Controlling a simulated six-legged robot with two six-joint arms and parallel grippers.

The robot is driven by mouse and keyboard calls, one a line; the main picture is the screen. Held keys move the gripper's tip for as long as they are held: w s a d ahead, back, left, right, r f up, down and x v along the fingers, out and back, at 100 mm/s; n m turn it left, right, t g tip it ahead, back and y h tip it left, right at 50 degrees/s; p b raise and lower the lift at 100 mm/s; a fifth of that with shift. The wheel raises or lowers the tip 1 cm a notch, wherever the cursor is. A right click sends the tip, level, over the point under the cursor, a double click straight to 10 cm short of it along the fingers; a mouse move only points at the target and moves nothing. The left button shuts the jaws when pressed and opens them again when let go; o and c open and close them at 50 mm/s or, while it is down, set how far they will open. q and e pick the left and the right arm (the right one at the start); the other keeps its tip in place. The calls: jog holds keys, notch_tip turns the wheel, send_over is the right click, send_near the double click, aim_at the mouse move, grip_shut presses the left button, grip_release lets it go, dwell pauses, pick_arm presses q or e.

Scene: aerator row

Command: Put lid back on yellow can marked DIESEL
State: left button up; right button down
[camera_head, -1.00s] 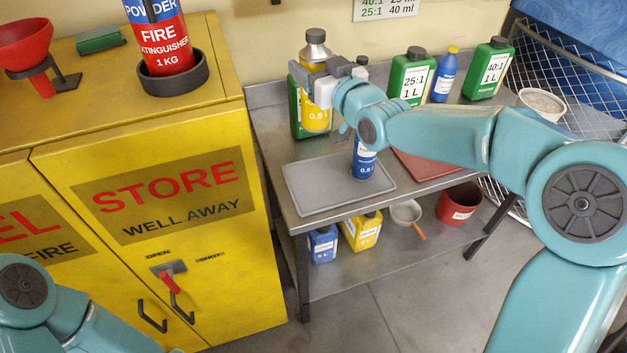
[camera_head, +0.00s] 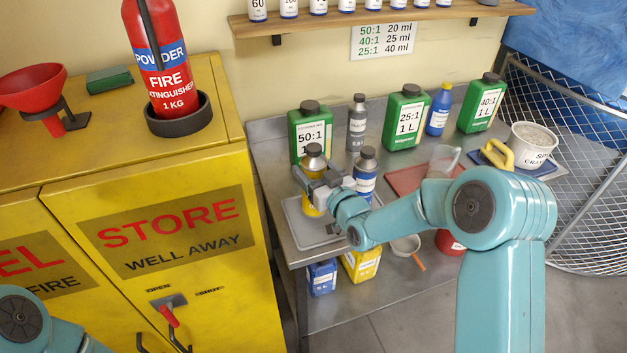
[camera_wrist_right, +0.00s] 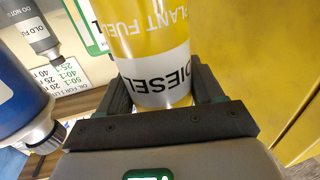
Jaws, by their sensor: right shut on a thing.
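The yellow DIESEL can (camera_head: 311,208) is upright over the grey tray (camera_head: 290,208), at the front left of the steel bench. I cannot tell whether its base touches the tray. It has a grey shoulder and a dark round top; whether that is a lid or an open neck is too small to tell. My right gripper (camera_head: 321,182) is shut around the can's body. In the right wrist view, the can (camera_wrist_right: 158,82) sits between both fingers, its DIESEL label facing the camera. No separate lid can be made out. My left gripper is out of view.
A blue-and-white bottle (camera_head: 366,170) stands close right of the can. Behind are green jugs (camera_head: 310,130) and a grey bottle (camera_head: 357,125). A red mat (camera_head: 405,178) and clear jug (camera_head: 443,160) lie right. The yellow cabinet (camera_head: 150,230) borders the left.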

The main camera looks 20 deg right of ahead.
jog(key=shift+s+f, duration=0.15)
jog(key=shift+s, duration=0.05)
notch_tip(320, 180, down, 4)
jog(key=shift+r, duration=0.2)
jog(key=shift+c, duration=0.8)
grip_release()
jog(key=shift+w, duration=0.15)
jog(key=b+v, duration=0.3)
jog(key=v, duration=0.9)
jog(key=shift+r, duration=0.2)
